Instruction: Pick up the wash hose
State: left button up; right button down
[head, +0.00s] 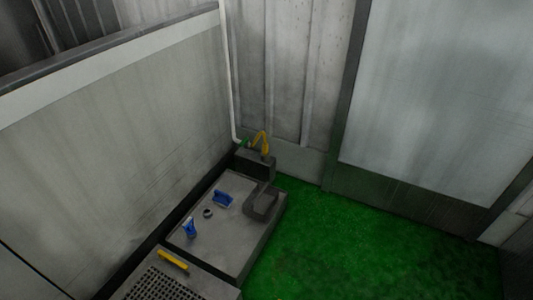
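A yellow curved hose (262,142), which looks like the wash hose, arches at the top of a dark grey box-like stand (257,166) in the corner. A small green part (243,143) sits beside its left end, near a white vertical pipe. Where the hose's lower ends lead is too small to tell. Neither of my grippers shows in the head view.
A grey platform (230,245) holds two blue items (190,228) (223,198), a small dark ring (208,213) and a grey tray-like block (262,204). A yellow bar (173,260) lies by a perforated grate (160,285). Green floor (360,255) is clear at right; walls enclose the corner.

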aim_at(265, 153)
jog(key=i+l, duration=0.25)
jog(key=i, duration=0.2)
jog(key=i+l, duration=0.3)
jog(key=i+u, duration=0.05)
jog(key=i, duration=0.05)
